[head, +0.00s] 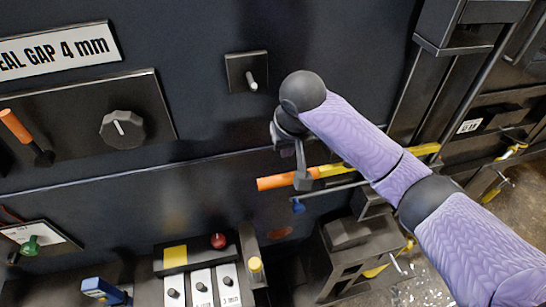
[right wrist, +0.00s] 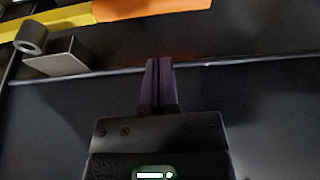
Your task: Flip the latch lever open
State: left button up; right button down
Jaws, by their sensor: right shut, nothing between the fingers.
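A long lever with an orange grip (head: 272,183) and a yellow bar (head: 425,150) lies nearly level across the dark panel front. In the right wrist view its orange grip (right wrist: 150,8) and yellow bar (right wrist: 50,20) cross the top edge. My right gripper (head: 303,181) points down in front of the lever, near where orange meets yellow in the picture. Its fingers (right wrist: 158,65) are shut and empty, with the lever beyond their tips in the wrist view. I cannot tell from the head view whether they touch it. My left gripper is not in view.
A toggle switch (head: 251,82) sits above the lever. A black knob (head: 122,129) and a smaller orange-handled lever (head: 15,126) are at left. In the wrist view, a bracket (right wrist: 57,60) and round stub (right wrist: 31,38) stand left of the fingers. Switches fill the lower panel.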

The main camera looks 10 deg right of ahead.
jog(key=shift+f, duration=0.1)
jog(key=x, duration=1)
jog(key=shift+d, duration=0.1)
